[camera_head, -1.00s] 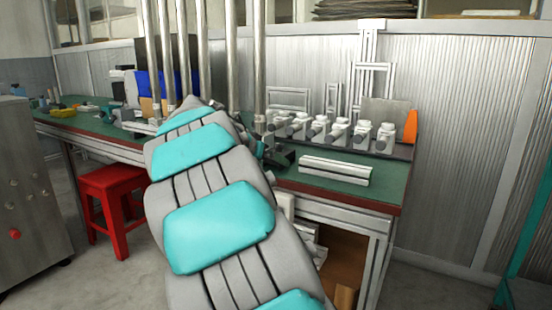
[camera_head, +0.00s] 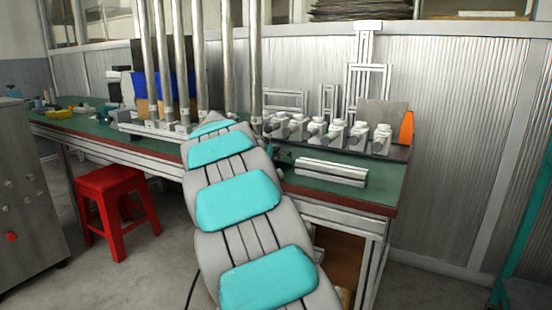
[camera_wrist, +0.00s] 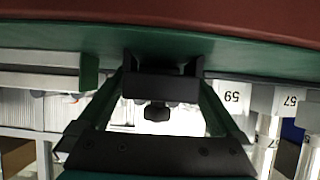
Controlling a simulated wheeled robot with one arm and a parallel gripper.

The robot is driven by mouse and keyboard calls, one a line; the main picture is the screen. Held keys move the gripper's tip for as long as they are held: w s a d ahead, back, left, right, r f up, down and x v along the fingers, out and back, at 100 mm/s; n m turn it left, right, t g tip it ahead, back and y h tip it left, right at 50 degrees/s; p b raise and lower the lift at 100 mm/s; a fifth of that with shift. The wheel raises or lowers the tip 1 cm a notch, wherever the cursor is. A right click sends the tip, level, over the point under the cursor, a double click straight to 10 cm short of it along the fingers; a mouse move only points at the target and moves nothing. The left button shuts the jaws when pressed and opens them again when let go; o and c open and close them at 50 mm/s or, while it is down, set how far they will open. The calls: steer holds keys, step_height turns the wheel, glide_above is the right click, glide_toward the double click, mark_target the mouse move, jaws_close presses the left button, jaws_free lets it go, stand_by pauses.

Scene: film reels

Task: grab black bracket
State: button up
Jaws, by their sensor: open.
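The black bracket (camera_wrist: 160,86) shows in the wrist view, where the picture looks upside down. It is a dark block with a small knob, at the green bench top. My gripper (camera_wrist: 163,92) is open, with one finger on the left of the bracket and one on the right. The fingertips are close to its sides; I cannot tell whether they touch. In the head view my arm covers most of this spot and my fingers are hidden. Only a dark patch shows beside the arm's end, too unclear to name.
The green bench (camera_head: 375,190) has a red-brown edge. An aluminium profile (camera_head: 330,172) lies right of my arm, with a row of white-capped devices (camera_head: 330,135) behind it. Tall metal posts (camera_head: 228,60) stand behind my arm. A red stool (camera_head: 115,185) stands left.

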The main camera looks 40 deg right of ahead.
steer(key=shift+d+f, duration=0.1)
steer(key=shift+d, duration=0.05)
steer(key=shift+c, duration=0.2)
jaws_close()
stand_by(0.5)
